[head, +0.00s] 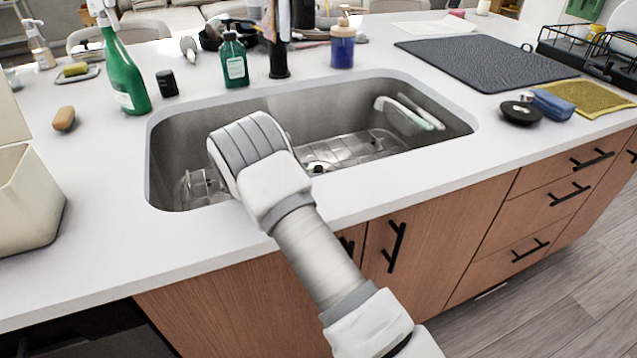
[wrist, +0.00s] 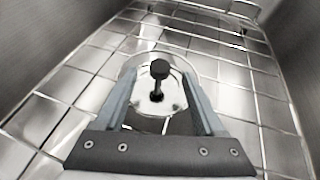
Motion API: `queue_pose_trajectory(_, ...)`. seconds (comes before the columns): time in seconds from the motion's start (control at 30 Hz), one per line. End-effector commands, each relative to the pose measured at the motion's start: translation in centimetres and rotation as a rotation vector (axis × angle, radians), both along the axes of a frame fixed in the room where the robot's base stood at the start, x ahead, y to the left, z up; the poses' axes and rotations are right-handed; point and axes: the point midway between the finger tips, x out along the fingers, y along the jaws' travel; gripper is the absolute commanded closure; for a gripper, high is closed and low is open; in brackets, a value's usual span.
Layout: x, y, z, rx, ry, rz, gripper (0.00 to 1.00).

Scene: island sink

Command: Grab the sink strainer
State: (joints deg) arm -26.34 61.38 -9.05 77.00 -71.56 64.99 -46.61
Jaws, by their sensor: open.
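The sink strainer (wrist: 160,69) has a dark round knob on a thin stem above a shiny metal disc. It sits upright at an opening in the wire grid on the sink floor. In the head view a small part of it (head: 319,166) shows just right of my arm. My gripper (wrist: 160,77) is open, pointing down into the sink. In the wrist view the knob and stem appear between its two fingers, with clear gaps on both sides. I cannot tell how far below the fingertips the knob is. In the head view my arm hides the fingers.
The steel sink (head: 350,92) has steep walls and a wire grid (head: 365,148) on its floor. A sponge holder (head: 405,112) hangs on its right wall. The faucet (head: 278,45) stands behind, with a green bottle (head: 233,62) and blue bottle (head: 342,45) beside it.

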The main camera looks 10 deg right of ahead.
Motion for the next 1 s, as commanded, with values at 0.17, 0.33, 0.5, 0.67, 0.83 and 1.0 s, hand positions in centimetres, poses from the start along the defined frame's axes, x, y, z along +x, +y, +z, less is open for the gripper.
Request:
queue_pose_trajectory(0.17, 1.0, -2.2, -1.7, 0.000, 0.000, -0.003, 0.29)
queue_pose_trajectory(0.33, 1.8, -3.5, -2.0, 0.000, 0.000, 0.000, 0.29)
queue_pose_trajectory(0.5, 1.8, -3.5, -1.9, 0.000, 0.000, 0.000, 0.29)
queue_pose_trajectory(0.67, 1.8, -3.5, -1.9, 0.000, 0.000, 0.000, 0.54)
queue_pose_trajectory(0.83, 1.8, -3.5, -1.9, 0.000, 0.000, 0.000, 0.85)
queue_pose_trajectory(1.0, 1.8, -3.5, -1.9, 0.000, 0.000, 0.000, 1.00)
